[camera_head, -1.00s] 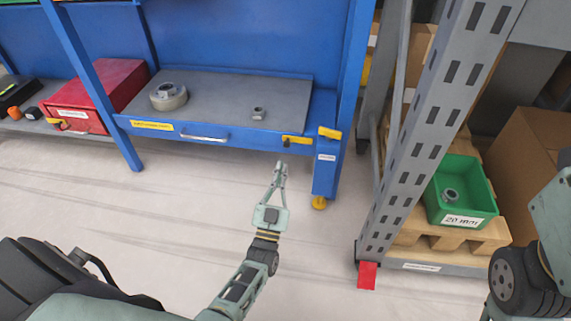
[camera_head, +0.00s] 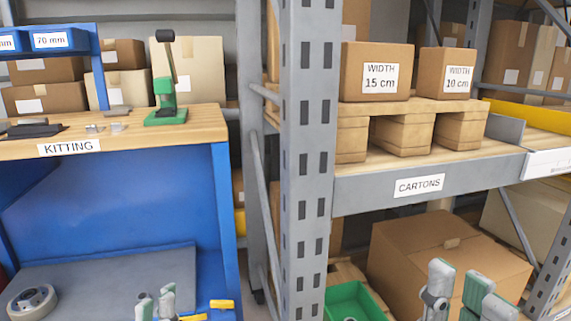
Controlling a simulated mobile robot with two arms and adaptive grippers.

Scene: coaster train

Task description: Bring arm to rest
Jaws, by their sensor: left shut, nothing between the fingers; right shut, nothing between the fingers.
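My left gripper (camera_head: 155,298) shows at the bottom edge, left of centre, with its fingers pointing up in front of the grey shelf of the blue workbench. It is shut and empty. My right gripper (camera_head: 458,288) shows at the lower right, larger and nearer to me, in front of the big brown carton. It is shut and holds nothing. The rest of both arms is cut off by the bottom edge.
A grey rack post (camera_head: 308,150) rises mid-picture. The CARTONS shelf (camera_head: 365,190) and a green bin (camera_head: 350,298) are right.

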